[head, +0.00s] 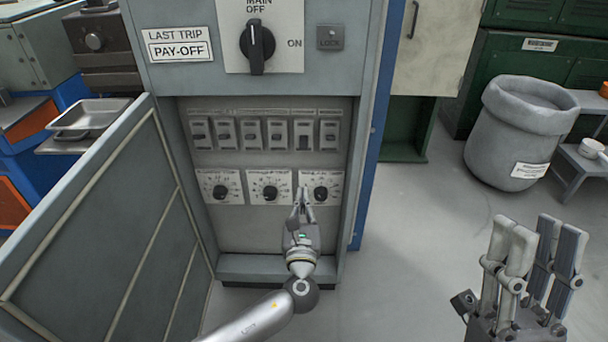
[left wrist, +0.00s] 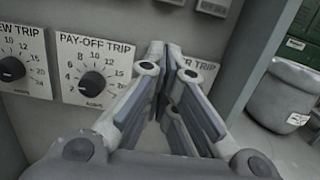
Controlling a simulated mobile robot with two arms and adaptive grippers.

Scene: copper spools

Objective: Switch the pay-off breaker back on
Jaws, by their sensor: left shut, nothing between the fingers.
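The open cabinet holds a row of several breakers (head: 264,134); their small labels are unreadable, so I cannot tell which is pay-off. The fifth from the left (head: 303,134) looks different from its neighbours. A sign (head: 180,50) above reads LAST TRIP PAY-OFF. Below the breakers are three dials; the middle one is the PAY-OFF TRIP dial (head: 269,187), also in the left wrist view (left wrist: 93,82). My left gripper (head: 303,192) is shut and empty, fingers pointing up before the right dial (head: 321,193), below the breakers. My right gripper (head: 535,228) is open and empty, away from the cabinet.
The main switch (head: 257,46) has its handle vertical, with OFF marked above and ON at right. The cabinet door (head: 110,220) stands open on the left. A grey bin (head: 510,130) and a low stand (head: 575,170) are at the right. The floor between is clear.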

